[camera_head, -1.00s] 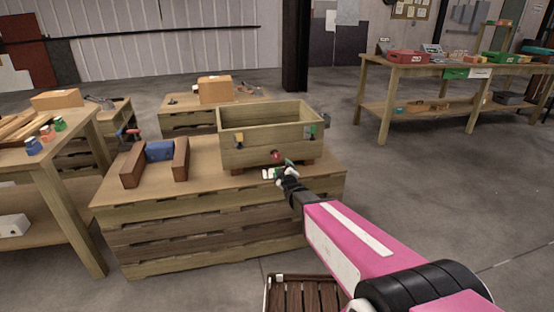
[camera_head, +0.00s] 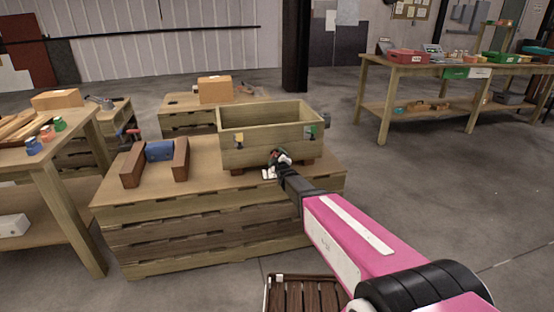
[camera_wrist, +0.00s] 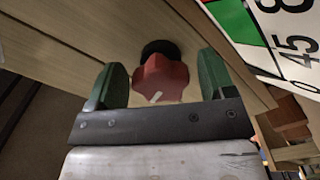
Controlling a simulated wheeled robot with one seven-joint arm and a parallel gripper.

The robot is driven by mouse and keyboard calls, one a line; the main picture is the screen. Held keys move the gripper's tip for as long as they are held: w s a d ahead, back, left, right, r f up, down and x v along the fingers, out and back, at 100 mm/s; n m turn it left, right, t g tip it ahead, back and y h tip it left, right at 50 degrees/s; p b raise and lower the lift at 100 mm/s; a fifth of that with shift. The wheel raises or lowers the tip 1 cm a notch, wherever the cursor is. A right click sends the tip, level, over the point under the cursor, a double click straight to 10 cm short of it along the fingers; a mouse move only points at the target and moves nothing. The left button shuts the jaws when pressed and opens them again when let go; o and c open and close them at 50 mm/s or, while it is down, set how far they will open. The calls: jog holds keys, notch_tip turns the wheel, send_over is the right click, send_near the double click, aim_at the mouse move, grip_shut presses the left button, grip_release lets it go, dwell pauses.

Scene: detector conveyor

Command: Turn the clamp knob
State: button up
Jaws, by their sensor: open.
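The clamp knob (camera_wrist: 160,80) is red and lobed, with a short white mark on its face and a black collar behind it. It sits on the front of the wooden box (camera_head: 270,150) on the low bench. In the wrist view my gripper (camera_wrist: 162,82) is open, with its two green fingers on either side of the knob and gaps left on both sides. In the head view my gripper (camera_head: 279,157) is at the box's lower front and hides the knob.
A card with a green patch and black numbers (camera_wrist: 285,35) is right of the knob. A blue block (camera_head: 159,150) between brown wooden blocks (camera_head: 134,165) stands left on the low bench (camera_head: 215,190). Small yellow and green tags hang on the box front.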

jog(key=c, duration=0.9)
jog(key=shift+m, duration=0.3)
jog(key=m, duration=0.3)
jog(key=shift+a+m, duration=0.1)
jog(key=shift+m, duration=0.3)
jog(key=m, duration=0.4)
jog(key=shift+s+a+f, duration=0.1)
jog(key=m, duration=0.4)
jog(key=shift+a+m, duration=0.1)
jog(key=shift+m, duration=2)
